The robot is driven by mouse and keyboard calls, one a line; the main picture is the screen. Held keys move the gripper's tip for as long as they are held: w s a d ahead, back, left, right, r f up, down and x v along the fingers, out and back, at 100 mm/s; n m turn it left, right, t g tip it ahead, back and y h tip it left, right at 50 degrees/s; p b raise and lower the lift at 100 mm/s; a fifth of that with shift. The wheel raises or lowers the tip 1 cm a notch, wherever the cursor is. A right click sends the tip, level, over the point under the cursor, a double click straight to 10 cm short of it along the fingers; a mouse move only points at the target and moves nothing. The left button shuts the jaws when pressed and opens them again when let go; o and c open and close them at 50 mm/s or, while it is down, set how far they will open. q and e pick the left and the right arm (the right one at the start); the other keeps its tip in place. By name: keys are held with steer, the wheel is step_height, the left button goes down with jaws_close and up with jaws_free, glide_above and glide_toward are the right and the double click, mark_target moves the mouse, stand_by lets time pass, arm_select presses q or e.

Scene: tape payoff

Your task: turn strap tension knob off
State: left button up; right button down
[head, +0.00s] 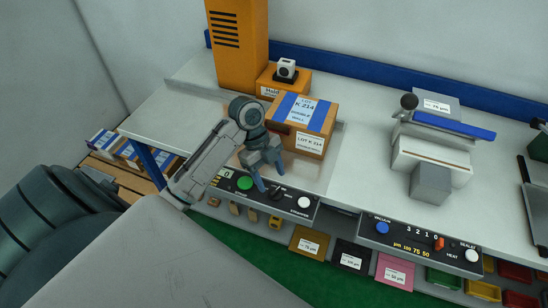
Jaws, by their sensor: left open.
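A dark front panel (231,182) on the left of the bench carries a green button (245,183), a white button (304,202) and a dark knob (278,194) between them. This knob looks like the strap tension knob, but its label and pointer are too small to read. My right gripper is out of view.
A carton (317,119) with a blue strap sits behind my left gripper, near an orange machine (238,50). Another panel (373,243) with a blue knob, an orange lever and a white button lies to the right. A sealer (430,160) stands above it. Colored bins sit below.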

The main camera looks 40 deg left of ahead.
mark_target(275, 190)
arm_select(q)
steer(key=shift+p+x, duration=0.3)
steer(key=shift+x, duration=1.8)
steer(key=shift+c, duration=0.5)
